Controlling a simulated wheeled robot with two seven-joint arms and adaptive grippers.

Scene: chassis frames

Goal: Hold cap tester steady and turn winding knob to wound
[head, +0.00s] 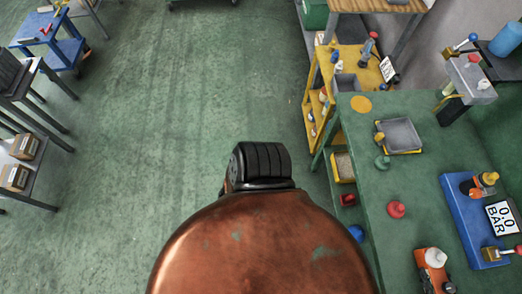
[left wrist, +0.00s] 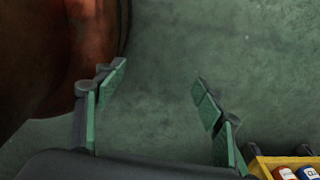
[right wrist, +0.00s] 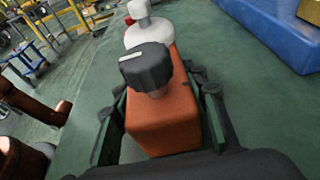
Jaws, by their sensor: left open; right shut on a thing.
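The cap tester (head: 430,268) is an orange block on the green bench, at the lower right of the head view. In the right wrist view the cap tester (right wrist: 165,125) has a black winding knob (right wrist: 146,68) on top with a white mark line pointing to the left. A white disc with a peg (right wrist: 148,34) stands behind the knob. My right gripper (right wrist: 160,92) is shut on the orange body, one finger on each side. My left gripper (left wrist: 160,77) is open and empty above the green floor, away from the cap tester.
On the bench, a blue base with a gauge reading 0.0 BAR (head: 459,215) is beside the cap tester. A red knob (head: 396,209), green knob (head: 382,162) and grey tray (head: 400,135) are farther back. A yellow shelf (left wrist: 262,164) holds items near my left gripper.

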